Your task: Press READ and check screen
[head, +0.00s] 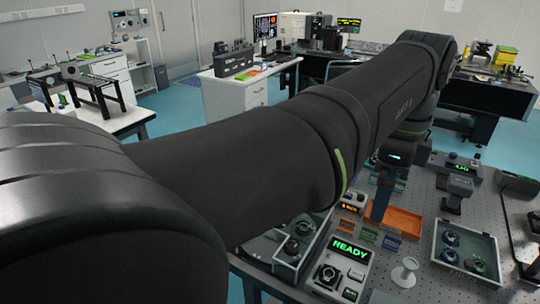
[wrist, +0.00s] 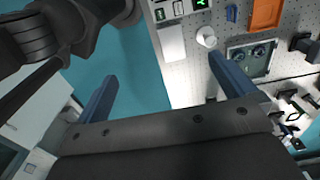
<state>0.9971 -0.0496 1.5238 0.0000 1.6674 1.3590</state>
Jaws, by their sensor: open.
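The instrument (head: 340,268) stands at the front of the perforated table in the head view. Its screen (head: 350,249) shows READY in green. Below the screen are a dark round knob (head: 328,275) and small buttons; their labels are too small to read, so I cannot tell which one is READ. In the wrist view only part of the instrument (wrist: 178,9) shows, at the top edge. My gripper (wrist: 162,68) is open with nothing between its two blue fingers. It is apart from the instrument, which lies above the fingers in the picture.
A white round stand (head: 405,272) and a grey tray of optics (head: 433,245) are right of the instrument. An orange tray (head: 400,222) lies behind. A white card (wrist: 172,42) lies beside the instrument in the wrist view. Open floor (wrist: 140,80) shows past the table edge.

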